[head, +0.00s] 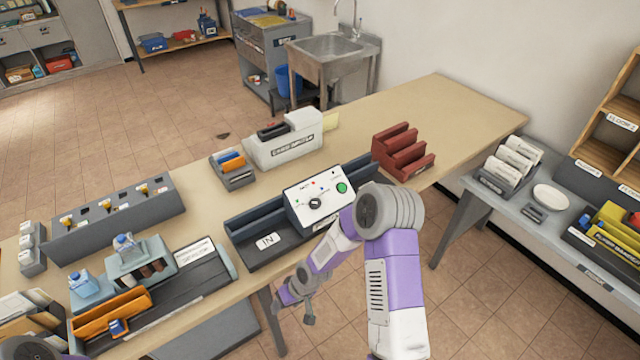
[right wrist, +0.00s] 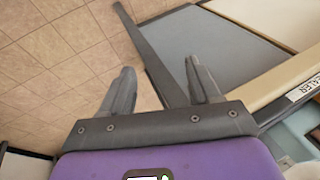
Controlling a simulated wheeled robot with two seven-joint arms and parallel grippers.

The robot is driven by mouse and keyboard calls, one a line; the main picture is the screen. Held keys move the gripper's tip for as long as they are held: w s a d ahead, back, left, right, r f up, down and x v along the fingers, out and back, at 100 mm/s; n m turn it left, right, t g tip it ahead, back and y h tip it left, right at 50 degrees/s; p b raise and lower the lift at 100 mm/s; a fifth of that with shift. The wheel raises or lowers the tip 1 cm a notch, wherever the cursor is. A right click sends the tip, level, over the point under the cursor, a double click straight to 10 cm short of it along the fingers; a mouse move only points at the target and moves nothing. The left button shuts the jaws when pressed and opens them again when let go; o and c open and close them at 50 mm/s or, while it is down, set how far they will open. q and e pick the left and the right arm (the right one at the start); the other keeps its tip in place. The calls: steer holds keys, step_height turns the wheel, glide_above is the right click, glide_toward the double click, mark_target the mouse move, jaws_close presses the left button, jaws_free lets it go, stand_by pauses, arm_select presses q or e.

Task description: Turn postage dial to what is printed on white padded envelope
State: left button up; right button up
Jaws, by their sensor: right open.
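The postage dial (head: 316,203) is a dark round knob on the sloped white face of a machine (head: 300,212) on the table. Small coloured marks surround it, and a green button (head: 342,188) is to its right. The marks are too small to read. My right gripper (head: 294,312) is open and empty in front of the table's near edge, below the dial and apart from it. Its two spread fingers show in the right wrist view (right wrist: 160,68) with floor beyond. I cannot identify a white padded envelope. My left gripper is not in view.
An orange tray (head: 108,312) is at the left. The table's far right end (head: 440,100) is clear.

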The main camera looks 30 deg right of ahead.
steer(key=w+d+r+n+t+h+p, duration=0.1)
steer(key=w+d+r+p, duration=0.1)
steer(key=w+d+r, duration=0.35)
steer(key=w+d+r+h+p, duration=0.1)
steer(key=w+d+r+p, duration=0.15)
steer(key=r, duration=0.55)
steer(key=t+h+p, duration=0.1)
steer(key=h+p, duration=0.1)
steer(key=h, duration=0.1)
glide_toward(317, 203)
steer(key=f, duration=0.2)
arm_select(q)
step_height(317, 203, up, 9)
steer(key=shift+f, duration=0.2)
arm_select(e)
steer(key=shift+n, duration=0.3)
steer(key=x, duration=0.6)
steer(key=shift+w+f, duration=0.2)
steer(key=shift+w, duration=0.25)
steer(key=shift+c, duration=0.3)
steer(key=c, duration=1)
